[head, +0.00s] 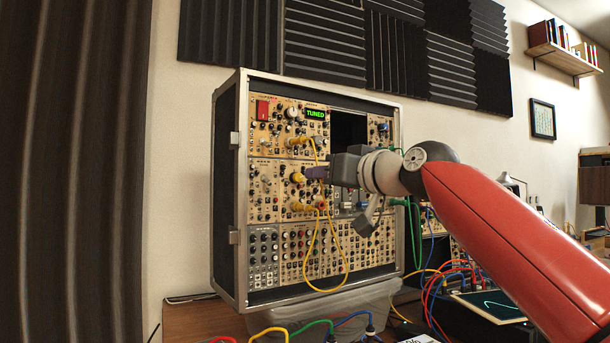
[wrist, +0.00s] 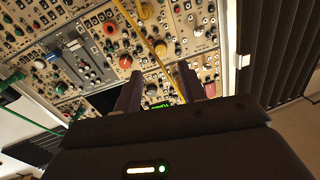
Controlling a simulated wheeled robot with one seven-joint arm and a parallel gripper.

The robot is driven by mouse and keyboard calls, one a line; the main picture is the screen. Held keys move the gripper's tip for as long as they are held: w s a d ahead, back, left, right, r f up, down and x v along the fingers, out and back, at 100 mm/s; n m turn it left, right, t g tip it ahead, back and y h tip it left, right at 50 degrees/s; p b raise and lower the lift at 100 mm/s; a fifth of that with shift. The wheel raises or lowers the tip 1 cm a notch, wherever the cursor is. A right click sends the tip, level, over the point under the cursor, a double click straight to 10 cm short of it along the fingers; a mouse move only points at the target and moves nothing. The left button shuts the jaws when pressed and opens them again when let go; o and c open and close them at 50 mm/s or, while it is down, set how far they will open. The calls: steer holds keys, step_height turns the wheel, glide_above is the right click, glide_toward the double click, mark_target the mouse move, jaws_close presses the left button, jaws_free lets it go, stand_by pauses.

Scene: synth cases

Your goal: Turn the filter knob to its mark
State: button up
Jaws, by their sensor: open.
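The modular synth case (head: 222,195) stands upright, its panels full of knobs and jacks. A red-orange knob (wrist: 125,62) shows just beyond the left finger. I cannot tell for sure which knob is the filter knob, and I cannot make out its mark. A green display (head: 316,114) reads TUNED.
A yellow patch cable (head: 346,262) hangs in a loop before the panels; in the wrist view the yellow cable (wrist: 147,42) runs across the space by the fingertips. Green cables (head: 417,240) hang at the case's right. More cables and a tablet (head: 492,304) lie below right.

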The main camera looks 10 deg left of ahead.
mark_target(300, 177)
steer(key=p+x, duration=0.3)
steer(key=x, duration=0.3)
steer(key=shift+a+r+p, duration=0.1)
steer(key=shift+r+p, duration=0.05)
steer(key=shift+p, duration=0.25)
steer(key=shift+w+a, duration=0.45)
jaws_close()
